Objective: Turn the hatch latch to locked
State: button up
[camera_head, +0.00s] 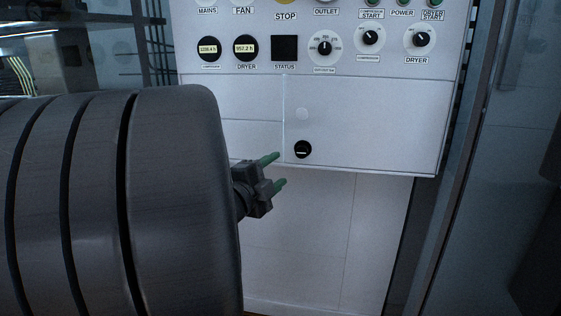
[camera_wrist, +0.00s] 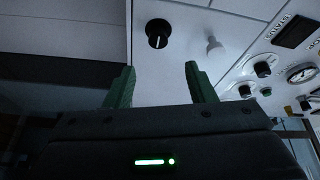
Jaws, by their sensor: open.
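The hatch latch (camera_head: 303,149) is a round black knob with a white line on the lower part of the white panel. Its line looks about horizontal in the head view. The latch also shows in the wrist view (camera_wrist: 158,33), beyond the fingertips. My gripper (camera_head: 279,170) is to the left of and a little below the latch in the head view, with two green fingers apart and nothing between them. In the wrist view my gripper (camera_wrist: 161,75) is open, and the latch is apart from both fingers.
A pale round knob (camera_head: 302,114) sits just above the latch. Higher up are dials such as the dryer selector (camera_head: 421,40), displays, and a dark status window (camera_head: 284,48). The panel's bottom edge (camera_head: 370,174) runs below the latch. The panel to the right of the latch is bare.

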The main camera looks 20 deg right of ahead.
aim_at(301, 152)
jog(key=shift+v, duration=1.2)
jog(key=shift+r, duration=0.1)
jog(key=x, duration=1.4)
jog(key=shift+w+d+f+b, duration=0.1)
jog(key=shift+w+f+b, duration=0.15)
jog(key=shift+f+b, duration=0.15)
jog(key=shift+s+r, duration=0.15)
jog(key=shift+r, duration=0.05)
jog(key=shift+s+a, duration=0.1)
jog(key=shift+a, duration=0.1)
